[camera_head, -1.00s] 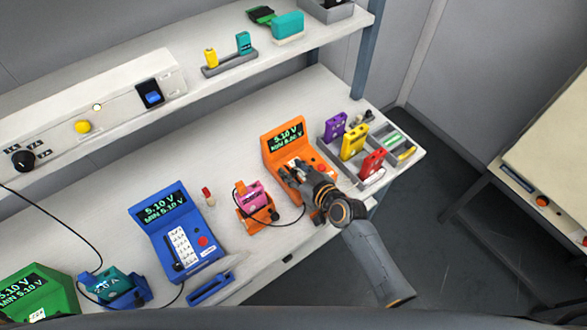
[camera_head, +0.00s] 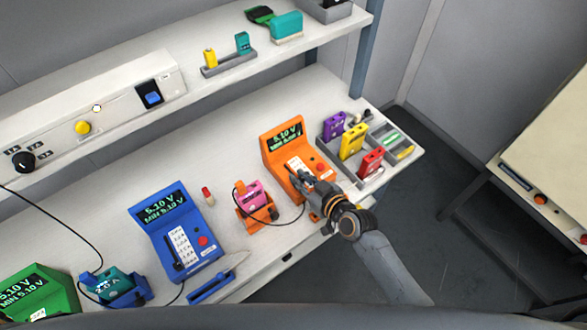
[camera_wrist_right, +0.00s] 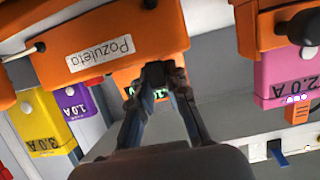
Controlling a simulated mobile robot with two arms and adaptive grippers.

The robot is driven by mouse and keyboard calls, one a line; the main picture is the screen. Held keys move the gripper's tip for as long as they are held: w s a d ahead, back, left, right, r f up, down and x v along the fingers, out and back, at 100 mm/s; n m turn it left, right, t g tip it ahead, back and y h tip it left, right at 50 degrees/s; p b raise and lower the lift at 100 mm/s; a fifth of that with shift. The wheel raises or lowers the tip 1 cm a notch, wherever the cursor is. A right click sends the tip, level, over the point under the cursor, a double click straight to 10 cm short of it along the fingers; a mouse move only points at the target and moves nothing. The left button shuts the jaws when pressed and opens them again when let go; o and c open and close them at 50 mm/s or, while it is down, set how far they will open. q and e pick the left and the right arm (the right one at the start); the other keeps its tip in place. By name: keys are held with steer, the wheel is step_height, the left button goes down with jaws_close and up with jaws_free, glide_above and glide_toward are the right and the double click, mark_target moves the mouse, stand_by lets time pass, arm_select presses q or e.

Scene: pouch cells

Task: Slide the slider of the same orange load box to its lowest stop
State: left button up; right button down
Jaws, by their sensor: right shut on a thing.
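The orange load box (camera_head: 270,148) stands towards the right of the bench, its screen reading 5.10 V. My right gripper (camera_head: 306,180) is at the lower part of its sloped front, its fingers shut on the slider, which the fingers mostly hide. In the right wrist view the closed fingertips (camera_wrist_right: 163,74) meet the edge of the orange box (camera_wrist_right: 110,35), beside its "Pozuleta" label. The slider itself cannot be made out there. My left gripper is not in view.
A pink cell in an orange holder (camera_head: 262,216) with a black cable sits left of my gripper. A grey tray (camera_head: 384,178) with purple, yellow and red cells is to the right. A blue load box (camera_head: 192,262) stands further left.

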steer(key=shift+s+d, duration=0.65)
steer(key=shift+s, duration=0.2)
steer(key=c, duration=1.3)
jaws_free()
steer(key=v, duration=1.2)
